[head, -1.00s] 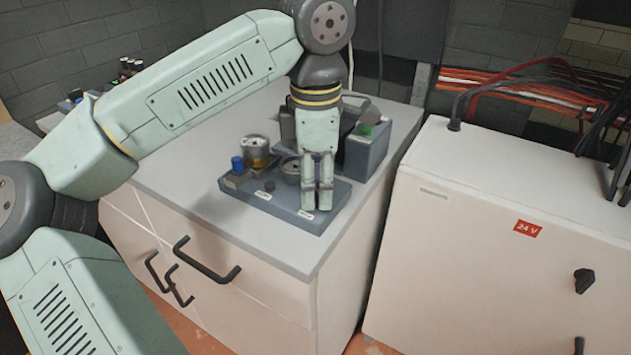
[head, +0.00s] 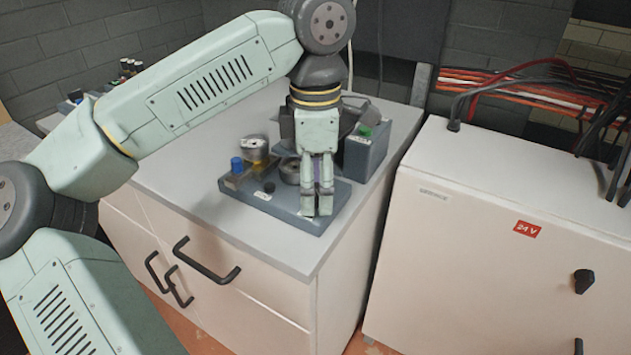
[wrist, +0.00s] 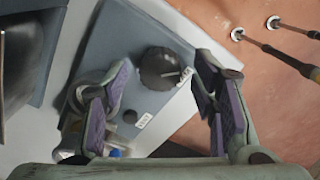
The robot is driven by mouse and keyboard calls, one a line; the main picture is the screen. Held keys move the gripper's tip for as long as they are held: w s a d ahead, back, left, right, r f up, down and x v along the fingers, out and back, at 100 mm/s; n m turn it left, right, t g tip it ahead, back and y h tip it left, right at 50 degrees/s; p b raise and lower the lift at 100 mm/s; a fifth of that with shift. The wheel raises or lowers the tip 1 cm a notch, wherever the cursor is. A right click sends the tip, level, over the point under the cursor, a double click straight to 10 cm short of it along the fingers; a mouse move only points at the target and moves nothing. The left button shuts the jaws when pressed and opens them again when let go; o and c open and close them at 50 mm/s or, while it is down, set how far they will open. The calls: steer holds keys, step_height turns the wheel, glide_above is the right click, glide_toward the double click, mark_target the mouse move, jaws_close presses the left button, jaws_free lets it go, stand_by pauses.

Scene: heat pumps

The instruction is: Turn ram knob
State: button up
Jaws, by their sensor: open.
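A round black knob (wrist: 160,68) with a white pointer line sits on a blue-grey base plate (wrist: 125,35), in the upper middle of the wrist view. My gripper (head: 316,207) is open and points down over the front right end of the plate (head: 335,205). In the wrist view its purple-padded fingers lie on either side of the knob and do not appear to touch it. The labels are too small to read.
A blue cap (head: 237,165) and metal cylinders (head: 255,148) stand on the plate's left and back. A grey box with a green button (head: 365,131) stands close behind my gripper. The front of the counter (head: 220,225) is clear. A white cabinet (head: 470,240) stands at right.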

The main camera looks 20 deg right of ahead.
mark_target(316, 189)
step_height(316, 189, up, 12)
stand_by(0.6)
